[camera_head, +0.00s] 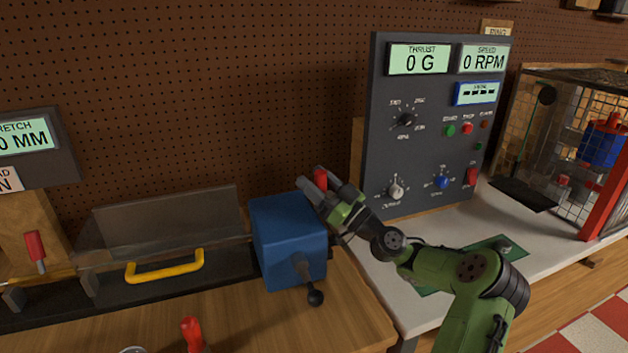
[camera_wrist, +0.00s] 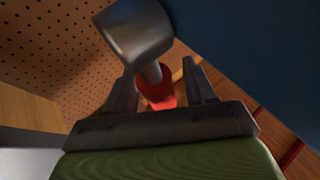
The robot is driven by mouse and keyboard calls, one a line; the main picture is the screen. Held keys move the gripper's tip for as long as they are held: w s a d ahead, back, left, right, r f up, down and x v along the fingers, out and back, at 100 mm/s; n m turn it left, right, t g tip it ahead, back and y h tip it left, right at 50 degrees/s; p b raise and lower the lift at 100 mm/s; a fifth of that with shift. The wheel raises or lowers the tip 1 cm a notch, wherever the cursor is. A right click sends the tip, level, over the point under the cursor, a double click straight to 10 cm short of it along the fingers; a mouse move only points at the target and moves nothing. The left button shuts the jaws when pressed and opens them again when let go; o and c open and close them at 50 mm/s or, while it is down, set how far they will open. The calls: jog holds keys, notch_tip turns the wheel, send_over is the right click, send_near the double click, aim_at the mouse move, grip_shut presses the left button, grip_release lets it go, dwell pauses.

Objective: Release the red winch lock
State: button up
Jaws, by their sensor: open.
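The blue winch box (camera_head: 289,240) stands on the wooden bench, with a dark crank (camera_head: 305,270) on its front. The red winch lock (camera_head: 320,178) shows at the box's upper right, partly hidden by my gripper (camera_head: 325,186). In the wrist view the red lock (camera_wrist: 156,88) sits on a short metal rod below a grey metal block (camera_wrist: 133,31). My gripper (camera_wrist: 160,78) is open, with one finger on each side of the red lock. Whether either finger touches it I cannot tell. The blue side of the winch (camera_wrist: 255,50) is close at the right.
A dark control panel (camera_head: 435,130) stands just right of my gripper. A clear cover with a yellow handle (camera_head: 165,267) is left of the winch. Red levers stand at the left (camera_head: 34,246) and front (camera_head: 192,333). A caged rotor (camera_head: 603,140) is far right.

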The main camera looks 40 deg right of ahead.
jog(key=v, duration=1.5)
